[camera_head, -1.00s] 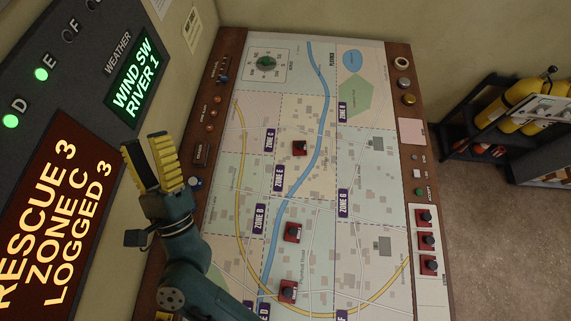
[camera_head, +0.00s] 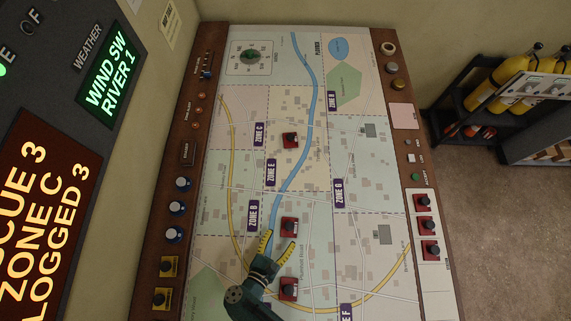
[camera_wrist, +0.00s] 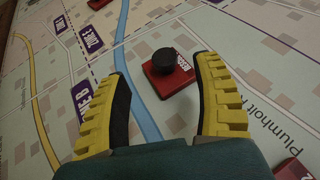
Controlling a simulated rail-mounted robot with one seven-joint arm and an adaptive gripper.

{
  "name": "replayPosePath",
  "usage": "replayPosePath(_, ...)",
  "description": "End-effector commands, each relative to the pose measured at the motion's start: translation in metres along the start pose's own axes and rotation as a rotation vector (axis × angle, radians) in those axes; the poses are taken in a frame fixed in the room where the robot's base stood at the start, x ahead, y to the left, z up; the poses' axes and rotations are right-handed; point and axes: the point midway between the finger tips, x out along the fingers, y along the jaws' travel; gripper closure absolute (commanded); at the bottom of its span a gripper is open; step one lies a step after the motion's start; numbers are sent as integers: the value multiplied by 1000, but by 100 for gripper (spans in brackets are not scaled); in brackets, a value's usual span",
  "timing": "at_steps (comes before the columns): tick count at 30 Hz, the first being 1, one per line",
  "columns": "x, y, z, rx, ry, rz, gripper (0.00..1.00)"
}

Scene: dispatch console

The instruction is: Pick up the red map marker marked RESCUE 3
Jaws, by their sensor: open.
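Three red map markers with black knobs lie on the map: an upper marker (camera_head: 290,140), a middle marker (camera_head: 289,227) and a lower marker (camera_head: 289,289). Which one reads RESCUE 3 I cannot tell from the head view. My gripper (camera_head: 277,243) is open and empty over the map, close to the middle marker. In the wrist view one red marker (camera_wrist: 168,80) lies ahead, between the lines of my spread yellow fingers (camera_wrist: 162,70) and apart from them. White letters show on its right side, too small to read fully. Another red marker (camera_wrist: 294,170) is cut off at the lower right.
A white strip (camera_head: 428,275) on the right side holds three more red markers (camera_head: 426,226). Blue knobs (camera_head: 178,209) and yellow switches (camera_head: 165,266) line the console's left edge. The display board (camera_head: 45,200) rises at the left.

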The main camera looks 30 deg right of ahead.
Motion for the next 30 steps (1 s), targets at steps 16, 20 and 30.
replayPosePath(16,70,-4,-9,0,0,2,33)
replayPosePath(20,70,-4,-9,-1,0,3,33)
replayPosePath(30,69,-4,-9,0,0,3,84)
